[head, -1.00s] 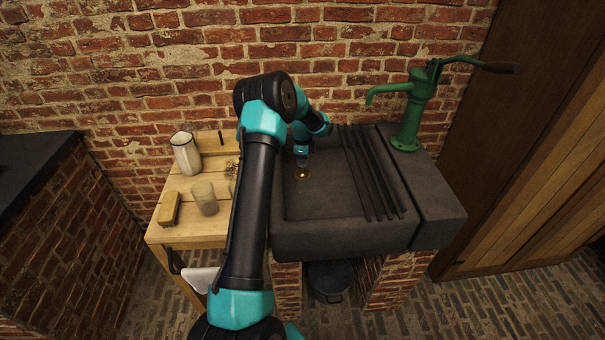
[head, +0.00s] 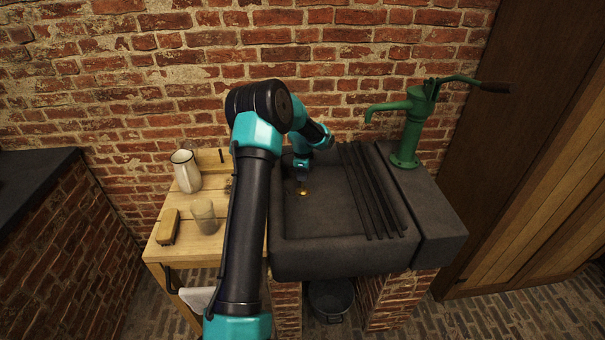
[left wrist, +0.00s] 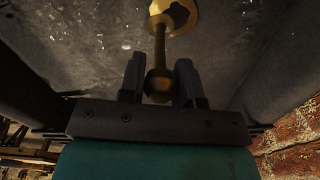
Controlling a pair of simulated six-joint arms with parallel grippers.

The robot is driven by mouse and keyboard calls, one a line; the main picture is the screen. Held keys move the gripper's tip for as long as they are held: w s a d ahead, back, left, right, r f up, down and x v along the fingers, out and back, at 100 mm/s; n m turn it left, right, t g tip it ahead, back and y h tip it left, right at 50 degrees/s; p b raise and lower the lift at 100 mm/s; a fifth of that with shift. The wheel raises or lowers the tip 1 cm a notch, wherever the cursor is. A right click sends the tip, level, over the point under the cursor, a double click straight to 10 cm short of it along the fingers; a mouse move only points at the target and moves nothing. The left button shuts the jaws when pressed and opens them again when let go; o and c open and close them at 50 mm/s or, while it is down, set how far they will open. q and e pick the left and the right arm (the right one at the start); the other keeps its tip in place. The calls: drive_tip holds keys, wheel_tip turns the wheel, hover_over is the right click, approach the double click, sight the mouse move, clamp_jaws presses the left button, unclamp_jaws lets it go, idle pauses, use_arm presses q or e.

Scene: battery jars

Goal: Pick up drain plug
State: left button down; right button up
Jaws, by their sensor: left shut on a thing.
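The drain plug (left wrist: 158,84) is brass, with a round knob and a thin stem. In the left wrist view its knob sits between the two fingers of my left gripper (left wrist: 160,82), which is shut on it. The stem runs away from the gripper toward a brass drain ring (left wrist: 184,14) with a dark opening. In the head view, my left gripper (head: 302,184) points down into the stone sink (head: 335,205), just above a small brass spot (head: 303,193) at the drain. I cannot tell whether the plug's far end is clear of the drain. My right gripper is out of view.
Dark bars (head: 372,195) lie across the sink's right part. A green hand pump (head: 410,130) stands at the right. A wooden table (head: 190,250) on the left holds a white jug (head: 186,172), a glass jar (head: 203,216) and a brush (head: 167,227).

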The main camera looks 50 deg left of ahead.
use_arm(q)
drive_tip(key=s+d+r, duration=0.1)
drive_tip(key=s+d, duration=0.8)
drive_tip(key=d, duration=0.1)
drive_tip(key=shift+d+r, duration=0.2)
drive_tip(key=shift+d, duration=0.05)
